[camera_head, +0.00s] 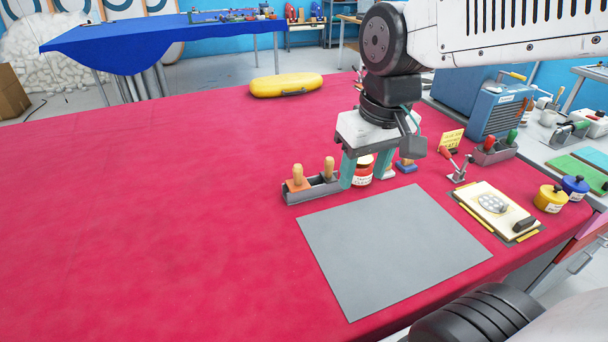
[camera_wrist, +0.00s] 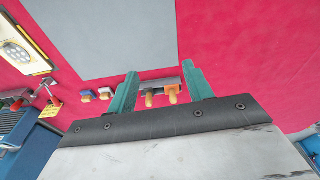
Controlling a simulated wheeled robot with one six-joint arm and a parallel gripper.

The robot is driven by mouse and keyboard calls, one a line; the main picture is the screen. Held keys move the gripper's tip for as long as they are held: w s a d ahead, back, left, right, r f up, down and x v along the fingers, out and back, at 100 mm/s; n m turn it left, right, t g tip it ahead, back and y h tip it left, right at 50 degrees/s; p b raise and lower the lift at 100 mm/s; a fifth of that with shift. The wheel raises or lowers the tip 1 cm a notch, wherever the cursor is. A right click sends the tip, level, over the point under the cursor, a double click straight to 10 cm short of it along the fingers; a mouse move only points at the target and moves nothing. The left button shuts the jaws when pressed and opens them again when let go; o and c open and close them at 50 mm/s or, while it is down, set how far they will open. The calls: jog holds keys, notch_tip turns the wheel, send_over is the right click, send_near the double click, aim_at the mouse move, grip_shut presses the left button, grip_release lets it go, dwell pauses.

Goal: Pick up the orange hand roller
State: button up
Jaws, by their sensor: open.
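The orange hand roller (camera_head: 298,184) stands with its wooden handle up at the left end of a grey holder (camera_head: 318,191) on the red table. A second, dark roller (camera_head: 329,177) with a wooden handle stands beside it in the holder. My gripper (camera_head: 367,180) is open and empty, its teal fingers pointing down to the right of the holder in the head view. In the wrist view, the holder and both handles show between the fingers (camera_wrist: 160,72), beyond the gripper; the orange roller (camera_wrist: 173,95) is the right one. The roller's lower part is hidden in the holder.
A grey sheet (camera_head: 395,245) lies in front of the holder. A yellow inflatable (camera_head: 286,85) lies at the table's far edge. The table's left is clear.

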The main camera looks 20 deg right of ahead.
jog(key=w+f, duration=0.3)
jog(key=w, duration=0.6)
jog(key=n+t, duration=0.1)
send_near(299, 167)
jog(key=s, duration=0.4)
jog(key=w+f, duration=0.5)
jog(key=shift+w+a+f, duration=0.15)
jog(key=shift+w+a, duration=0.05)
jog(key=shift+a, duration=0.15)
jog(key=x, duration=0.7)
jog(key=shift+d+f, duration=0.1)
jog(key=shift+d, duration=0.15)
grip_shut()
